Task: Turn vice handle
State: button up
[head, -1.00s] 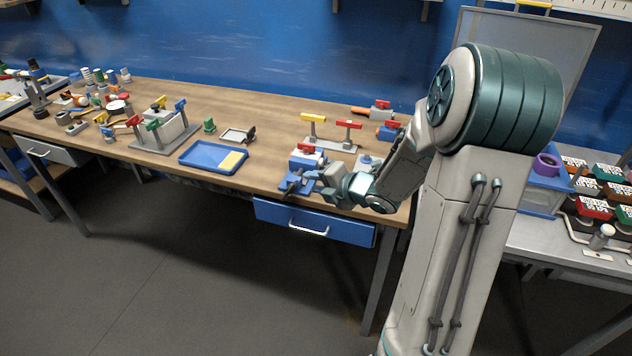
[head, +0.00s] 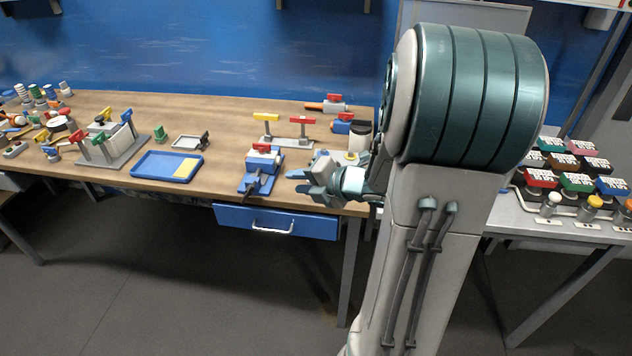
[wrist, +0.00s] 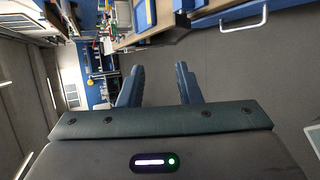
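The vice (head: 262,165) is blue with a red and grey piece at its top. It stands at the front edge of the wooden bench, above the blue drawer. Its dark handle (head: 254,187) points forward over the edge. My gripper (head: 303,181) is to the right of the vice in the head view, apart from the handle, with its fingers pointing left. In the wrist view my gripper (wrist: 158,80) is open, with nothing between its fingers. I cannot make out the vice handle in the wrist view.
The blue drawer (head: 275,221) with a white handle is below the vice. A blue tray (head: 150,163) lies to the left. A stand with yellow and red taps (head: 285,133) is behind the vice. The floor (head: 180,290) in front is clear.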

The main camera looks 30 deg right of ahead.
jog(key=v, duration=0.5)
jog(key=w+d+r+m+t+h, duration=0.2)
jog(key=w+d+m+h, duration=0.35)
jog(key=w+m, duration=0.2)
jog(key=m+g+y+p, duration=0.1)
jog(key=m+g, duration=0.5)
jog(key=m, duration=2.1)
send_near(250, 190)
jog(key=b+x, duration=0.2)
jog(key=x, duration=1)
jog(key=shift+w+f+b, duration=0.2)
jog(key=shift+f+b, duration=0.1)
jog(key=shift+f, duration=0.05)
